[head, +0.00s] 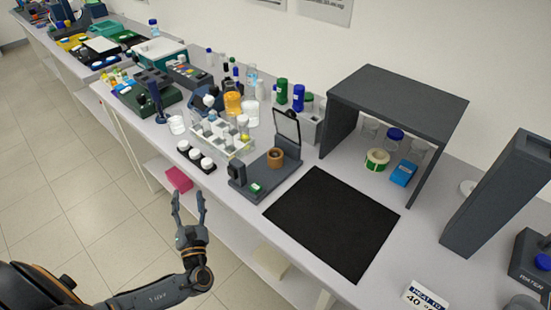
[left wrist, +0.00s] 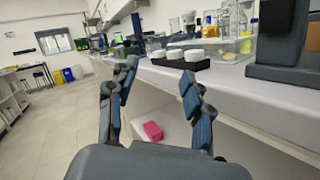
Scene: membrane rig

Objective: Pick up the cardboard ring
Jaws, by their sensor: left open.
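The brown cardboard ring (head: 275,158) sits on the dark grey membrane rig (head: 250,186) on the bench, just in front of the rig's raised framed lid (head: 287,126). My left gripper (head: 188,197) is open and empty, in front of the bench edge over the floor side, left of and nearer than the ring. It also shows open in the left wrist view (left wrist: 157,75), with its two fingers apart at the bench edge. My right gripper is not in view.
A black mat (head: 333,222) lies right of the rig. A dark shelf (head: 400,90) stands behind it over a green-and-white tape roll (head: 377,160) and a blue box (head: 403,173). A rack of white-capped jars (head: 196,157) and a tube rack (head: 222,136) stand left of the rig.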

